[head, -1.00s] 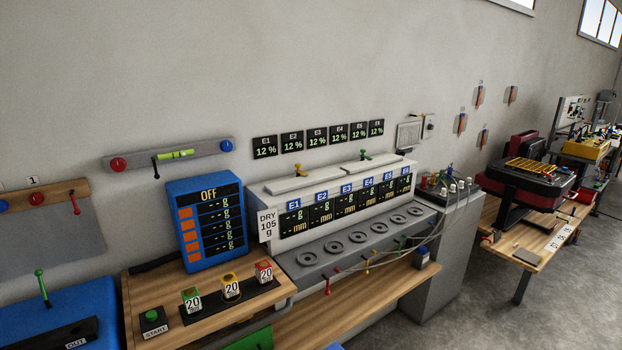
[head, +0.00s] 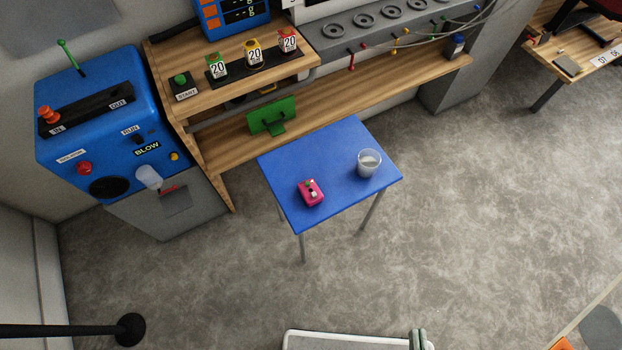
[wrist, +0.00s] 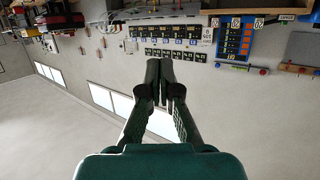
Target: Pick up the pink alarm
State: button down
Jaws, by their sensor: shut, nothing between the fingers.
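The pink alarm (head: 310,193) lies on the left front part of a small blue table (head: 330,150) in the head view. It is a small pink block with a few pale parts on top. My gripper (wrist: 160,62) shows only in the wrist view, where its dark fingers are together with nothing between them. The wrist view looks toward the wall and appears upside down, and the alarm is not in it. My gripper is not in the head view, so its distance from the alarm cannot be told.
A clear cup (head: 369,162) stands on the same table, right of the alarm. A wooden bench (head: 340,106) runs behind, with a green stand (head: 271,116) on it. A blue machine (head: 105,130) stands at left. The grey floor (head: 450,200) around the table's right side is open.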

aim_at(305, 192)
jog(key=j+u, duration=0.15)
jog(key=j, duration=0.25)
jog(key=i+j+u, duration=0.15)
jog(key=j, duration=0.25)
jog(key=j+u, duration=0.15)
jog(key=j, duration=0.3)
jog(key=i, duration=0.05)
